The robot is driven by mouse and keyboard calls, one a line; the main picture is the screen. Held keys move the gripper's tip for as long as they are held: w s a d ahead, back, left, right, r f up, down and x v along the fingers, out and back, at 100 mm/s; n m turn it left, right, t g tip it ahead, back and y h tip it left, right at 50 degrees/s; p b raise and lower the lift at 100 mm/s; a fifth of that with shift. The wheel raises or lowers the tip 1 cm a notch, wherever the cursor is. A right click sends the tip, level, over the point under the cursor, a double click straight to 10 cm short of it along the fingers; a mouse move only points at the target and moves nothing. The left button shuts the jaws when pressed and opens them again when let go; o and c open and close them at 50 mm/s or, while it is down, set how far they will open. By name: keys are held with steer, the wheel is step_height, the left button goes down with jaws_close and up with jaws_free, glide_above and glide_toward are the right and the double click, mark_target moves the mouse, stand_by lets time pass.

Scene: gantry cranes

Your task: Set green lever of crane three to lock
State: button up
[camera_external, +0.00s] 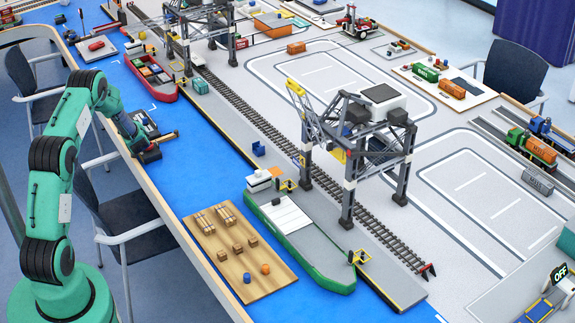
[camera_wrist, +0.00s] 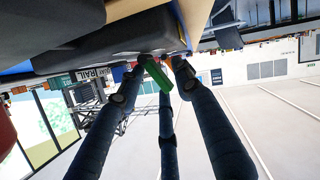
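A green lever (camera_wrist: 157,74) shows in the wrist view, between the tips of my gripper's dark fingers (camera_wrist: 155,66). The fingers come close on both sides of it; whether they touch it is unclear. The lever's base is hidden near a dark housing at the top. In the outside view my gripper (camera_external: 141,143) is at a dark control box (camera_external: 146,124) on the table's left edge. The lever is too small to make out there. Several gantry cranes stand over the tracks; the nearest (camera_external: 352,135) is grey with a yellow boom. I cannot tell which is crane three.
A red container boat (camera_external: 163,90) lies on the blue water beyond the box. A green boat (camera_external: 300,245) and a wooden board with small crates (camera_external: 240,284) are nearer the camera. Open blue surface (camera_external: 185,165) lies right of my gripper. Chairs (camera_external: 135,200) stand beside the table.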

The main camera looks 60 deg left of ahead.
jaws_close()
steer(key=shift+p, duration=0.35)
steer(key=m+p, duration=0.1)
steer(key=p, duration=0.1)
steer(key=w+m+g+p, duration=0.1)
steer(key=p, duration=0.1)
steer(key=shift+r, duration=0.3)
steer(key=w+m+g+p, duration=0.1)
steer(key=p, duration=0.2)
steer(key=shift+m+g, duration=0.3)
steer(key=shift+m, duration=0.1)
steer(key=shift+w+f+m+g+p, duration=0.3)
steer(key=shift+m+g+p, duration=0.3)
steer(key=shift+m+p, duration=0.3)
steer(key=shift+w+f+m+g+p, duration=0.25)
steer(key=shift+w+m+g+p, duration=0.2)
steer(key=shift+m+g, duration=0.4)
steer(key=shift+m, duration=0.25)
